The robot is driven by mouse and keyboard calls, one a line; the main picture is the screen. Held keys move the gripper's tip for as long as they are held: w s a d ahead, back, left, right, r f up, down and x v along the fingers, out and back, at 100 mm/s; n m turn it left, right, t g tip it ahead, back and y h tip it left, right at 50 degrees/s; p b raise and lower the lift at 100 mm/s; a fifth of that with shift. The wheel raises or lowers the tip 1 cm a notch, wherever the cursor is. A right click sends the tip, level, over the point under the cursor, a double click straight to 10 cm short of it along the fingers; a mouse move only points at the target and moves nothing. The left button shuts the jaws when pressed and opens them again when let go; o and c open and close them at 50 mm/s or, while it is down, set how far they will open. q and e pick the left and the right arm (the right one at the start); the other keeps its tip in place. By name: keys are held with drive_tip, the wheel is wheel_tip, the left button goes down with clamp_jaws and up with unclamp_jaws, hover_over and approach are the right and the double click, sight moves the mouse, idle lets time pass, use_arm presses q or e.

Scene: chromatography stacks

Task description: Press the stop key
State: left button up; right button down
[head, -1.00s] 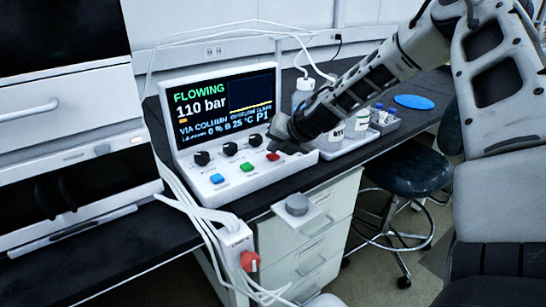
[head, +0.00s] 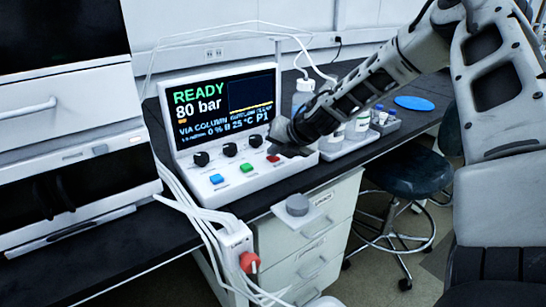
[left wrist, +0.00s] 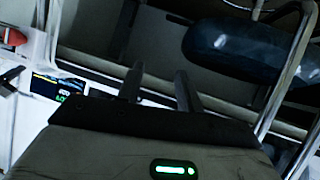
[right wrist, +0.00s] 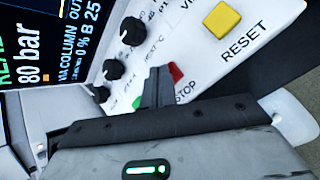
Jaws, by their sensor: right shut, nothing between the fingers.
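The red stop key (head: 273,158) is on the sloped front of the white control panel (head: 240,179). It also shows in the right wrist view (right wrist: 175,73), beside the word STOP. My right gripper (right wrist: 160,76) is shut and empty, its fingertips right at the key and partly covering it. I cannot tell whether they touch it. In the head view my right gripper (head: 284,134) is over the panel's right end. The panel's screen (head: 225,105) reads READY and 80 bar. My left gripper (left wrist: 158,78) shows only in the left wrist view, its fingers apart and empty.
A green key (head: 246,168), a blue key (head: 216,178) and black knobs (head: 201,158) are near the stop key. A yellow RESET key (right wrist: 222,18) is beyond it. Bottles (head: 362,120) stand right of the panel; cables (head: 190,205) hang at its left.

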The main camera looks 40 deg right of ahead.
drive_tip(key=shift+f, duration=0.1)
idle(0.3)
drive_tip(key=shift+r+p, duration=0.5)
drive_tip(key=shift+r, duration=0.45)
